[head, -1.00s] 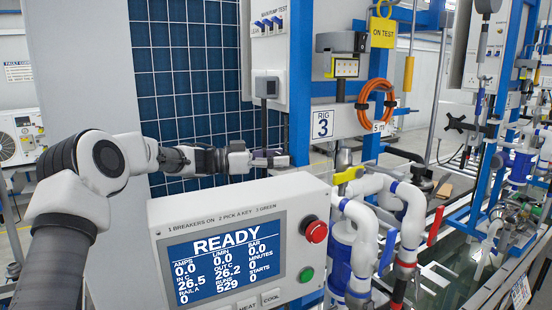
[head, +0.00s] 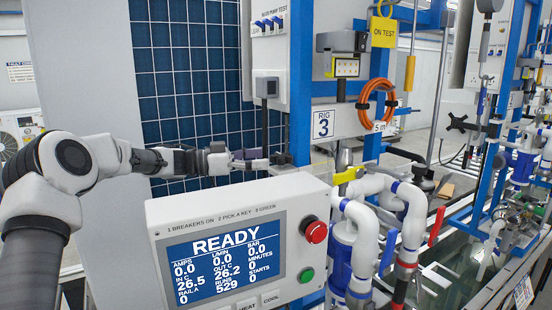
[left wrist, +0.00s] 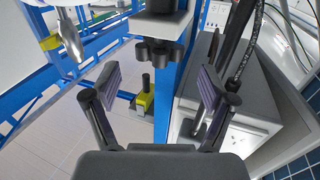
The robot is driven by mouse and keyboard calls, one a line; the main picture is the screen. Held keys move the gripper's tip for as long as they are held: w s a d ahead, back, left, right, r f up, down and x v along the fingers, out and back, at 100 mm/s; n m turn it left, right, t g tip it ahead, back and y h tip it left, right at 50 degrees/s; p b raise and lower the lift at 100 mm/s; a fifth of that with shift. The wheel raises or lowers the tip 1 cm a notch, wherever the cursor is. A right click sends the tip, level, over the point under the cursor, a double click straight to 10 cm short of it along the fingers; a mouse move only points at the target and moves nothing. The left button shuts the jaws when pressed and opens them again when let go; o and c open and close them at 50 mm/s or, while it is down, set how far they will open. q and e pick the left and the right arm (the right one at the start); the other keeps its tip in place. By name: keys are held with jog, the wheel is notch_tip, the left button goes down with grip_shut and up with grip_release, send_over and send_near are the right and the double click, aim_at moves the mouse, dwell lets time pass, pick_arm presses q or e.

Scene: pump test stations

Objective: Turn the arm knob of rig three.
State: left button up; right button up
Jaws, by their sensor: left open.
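The rig 3 sign (head: 323,124) hangs on the blue frame behind the control box. In the head view a small dark piece (head: 281,158) beside the post seems to be the same knob. My left gripper (head: 258,159) reaches to just left of it. In the left wrist view my left gripper (left wrist: 160,95) is open and empty, with the knob between its fingers in the picture. My right gripper is not in view.
The control box (head: 240,194) with a READY screen stands below my left gripper. A blue solar panel (head: 190,85) is behind it. White pipes (head: 405,225) and an orange hose coil (head: 377,103) are to the right. In the left wrist view a grey box (left wrist: 240,105) is close by the right finger.

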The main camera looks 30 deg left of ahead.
pick_arm(q)
jog(key=v, duration=0.6)
jog(key=shift+s+a, duration=0.25)
jog(key=shift+a, duration=0.05)
jog(key=shift+w+d, duration=0.1)
